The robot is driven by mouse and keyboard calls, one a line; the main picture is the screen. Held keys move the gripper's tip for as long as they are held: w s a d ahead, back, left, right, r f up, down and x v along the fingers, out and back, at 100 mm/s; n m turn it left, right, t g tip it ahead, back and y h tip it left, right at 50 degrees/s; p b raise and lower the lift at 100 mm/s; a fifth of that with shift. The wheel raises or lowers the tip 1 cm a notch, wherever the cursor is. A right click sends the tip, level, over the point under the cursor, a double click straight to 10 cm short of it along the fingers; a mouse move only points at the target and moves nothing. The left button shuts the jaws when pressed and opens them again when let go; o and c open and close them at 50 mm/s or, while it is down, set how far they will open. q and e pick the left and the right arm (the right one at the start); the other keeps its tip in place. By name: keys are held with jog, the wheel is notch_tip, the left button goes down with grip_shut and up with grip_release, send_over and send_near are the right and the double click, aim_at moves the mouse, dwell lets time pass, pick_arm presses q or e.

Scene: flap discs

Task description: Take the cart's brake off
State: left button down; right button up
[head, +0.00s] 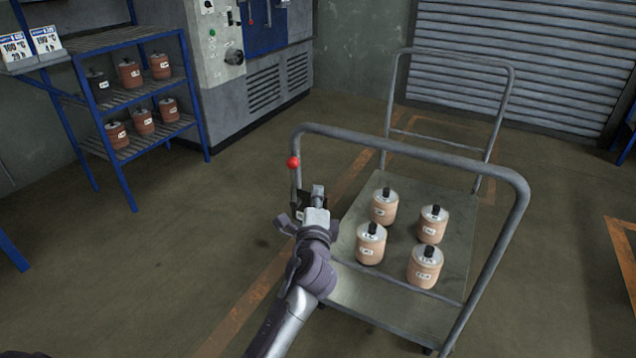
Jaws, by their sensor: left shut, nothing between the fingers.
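The cart (372,302) is a flat grey platform with a tubular handle frame at each end. Its brake lever (294,176) stands upright at the cart's left side, with a red ball knob (293,162) on top and a dark bracket at its foot. My left gripper (317,197) is shut and empty. In the picture it is just right of the lever and below the knob, overlapping the dark bracket. I cannot tell whether it touches the lever. The lever's lower end is partly hidden by my gripper. My right gripper is not in view.
Several tan, labelled canisters (370,244) stand on the cart. A blue rack (135,97) with more canisters is at the left. A grey machine cabinet (260,80) stands behind, and a shutter (510,60) is at the back. The floor left of the cart is clear.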

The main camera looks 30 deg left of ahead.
pick_arm(q)
jog(key=shift+v, duration=1.65)
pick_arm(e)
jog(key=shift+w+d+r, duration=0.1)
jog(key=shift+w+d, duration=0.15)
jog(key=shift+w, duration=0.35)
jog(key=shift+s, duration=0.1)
